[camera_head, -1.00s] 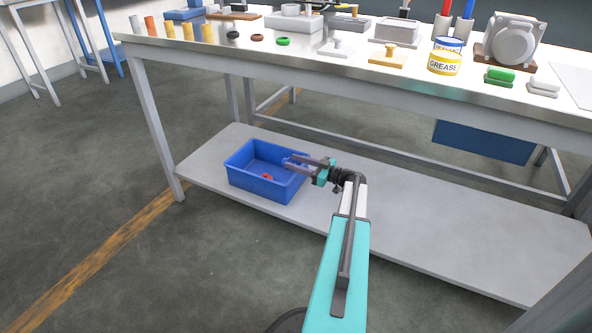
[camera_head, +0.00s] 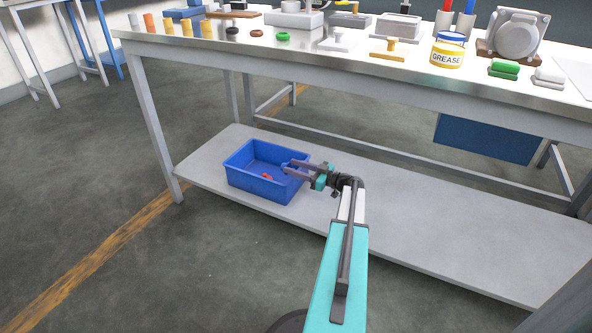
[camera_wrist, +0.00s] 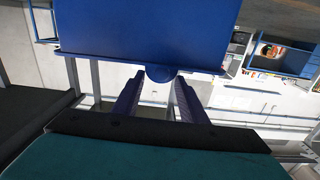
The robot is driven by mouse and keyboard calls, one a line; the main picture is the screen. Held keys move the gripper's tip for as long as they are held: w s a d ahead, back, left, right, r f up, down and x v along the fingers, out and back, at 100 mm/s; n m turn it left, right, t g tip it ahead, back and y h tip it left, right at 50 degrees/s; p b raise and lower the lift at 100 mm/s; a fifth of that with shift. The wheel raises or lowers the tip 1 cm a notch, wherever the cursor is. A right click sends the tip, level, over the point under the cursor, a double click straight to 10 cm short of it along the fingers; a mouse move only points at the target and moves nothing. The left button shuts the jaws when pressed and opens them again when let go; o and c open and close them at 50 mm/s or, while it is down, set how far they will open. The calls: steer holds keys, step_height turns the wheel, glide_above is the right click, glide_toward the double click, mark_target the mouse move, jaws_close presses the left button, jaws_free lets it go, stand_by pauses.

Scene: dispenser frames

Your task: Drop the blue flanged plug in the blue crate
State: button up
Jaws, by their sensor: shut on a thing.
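The blue crate (camera_head: 265,188) stands on the lower shelf of the bench, with a small red thing (camera_head: 267,177) inside. My gripper (camera_head: 288,169) reaches in from the right, with its fingertips over the crate's right side. In the wrist view my gripper (camera_wrist: 160,98) is shut on the blue flanged plug (camera_wrist: 150,30).
The lower shelf (camera_head: 440,225) is bare right of the crate. A bench leg (camera_head: 160,130) stands to its left.

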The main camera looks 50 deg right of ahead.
steer(key=shift+f+p, duration=0.5)
steer(key=shift+f, duration=0.05)
stand_by(0.4)
steer(key=o, duration=1.1)
steer(key=shift+c, duration=0.2)
steer(key=shift+r+b, duration=0.25)
steer(key=shift+b, duration=0.05)
steer(key=shift+s+r, duration=0.15)
steer(key=shift+r, duration=0.25)
steer(key=p+v, duration=0.5)
steer(key=v, duration=0.6)
steer(key=shift+s, duration=0.35)
steer(key=shift+f, duration=0.1)
